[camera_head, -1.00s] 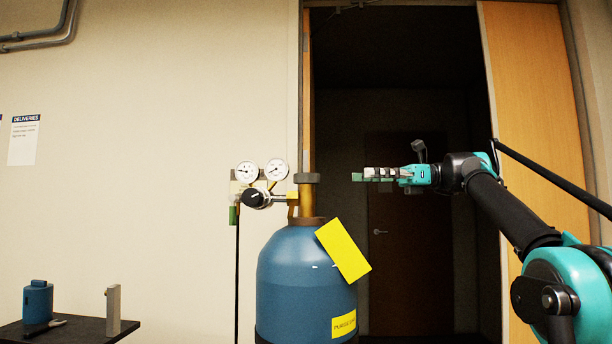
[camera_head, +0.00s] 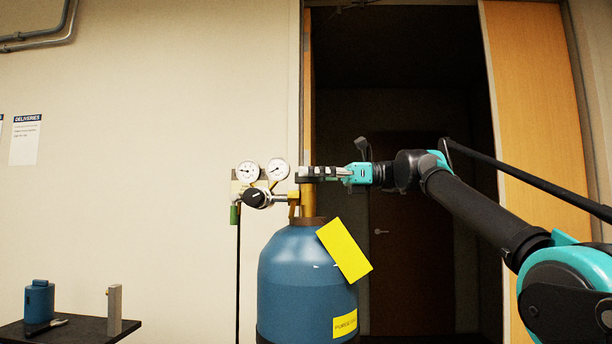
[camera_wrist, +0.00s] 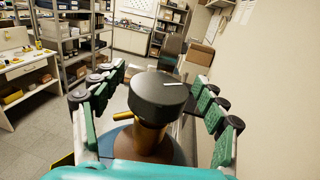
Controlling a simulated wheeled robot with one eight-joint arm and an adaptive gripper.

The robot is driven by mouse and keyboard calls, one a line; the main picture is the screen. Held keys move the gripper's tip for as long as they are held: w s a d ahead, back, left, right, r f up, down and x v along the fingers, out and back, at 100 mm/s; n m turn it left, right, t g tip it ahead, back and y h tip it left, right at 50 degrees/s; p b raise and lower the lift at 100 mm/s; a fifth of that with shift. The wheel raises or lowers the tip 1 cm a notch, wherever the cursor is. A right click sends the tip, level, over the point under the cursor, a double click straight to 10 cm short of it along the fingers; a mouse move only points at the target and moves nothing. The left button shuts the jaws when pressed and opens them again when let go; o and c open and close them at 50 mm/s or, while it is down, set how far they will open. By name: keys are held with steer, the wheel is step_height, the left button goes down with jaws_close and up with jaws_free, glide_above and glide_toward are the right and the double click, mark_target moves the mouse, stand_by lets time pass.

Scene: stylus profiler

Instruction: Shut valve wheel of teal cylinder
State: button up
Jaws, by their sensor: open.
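The teal cylinder (camera_head: 295,285) stands upright in the middle of the head view, with a brass neck (camera_head: 308,205) on top. Its dark round valve wheel (camera_wrist: 160,92) shows in the wrist view, with a short white mark on its top. My gripper (camera_head: 318,173) is at the height of the wheel and comes from the right. In the wrist view its green-padded fingers (camera_wrist: 163,106) are open, one on each side of the wheel, with gaps between pads and wheel. In the head view the fingers hide most of the wheel.
A regulator with two gauges (camera_head: 262,171) sits left of the neck. A yellow tag (camera_head: 343,250) hangs on the cylinder's shoulder. A dark table (camera_head: 75,332) at lower left holds a small blue canister (camera_head: 39,300) and a grey block (camera_head: 114,309). A dark doorway is behind.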

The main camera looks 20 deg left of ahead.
steer(key=c, duration=1.2)
steer(key=shift+m+t, duration=0.3)
steer(key=shift+t, duration=0.2)
steer(key=m+t, duration=0.1)
steer(key=t, duration=0.1)
steer(key=m+t+y, duration=0.1)
steer(key=m+t, duration=0.1)
steer(key=t, duration=0.1)
steer(key=shift+y, duration=0.3)
steer(key=shift+w+m+t, duration=0.1)
steer(key=shift+m+t, duration=1.6)
steer(key=shift+t, duration=1)
steer(key=o, duration=1.2)
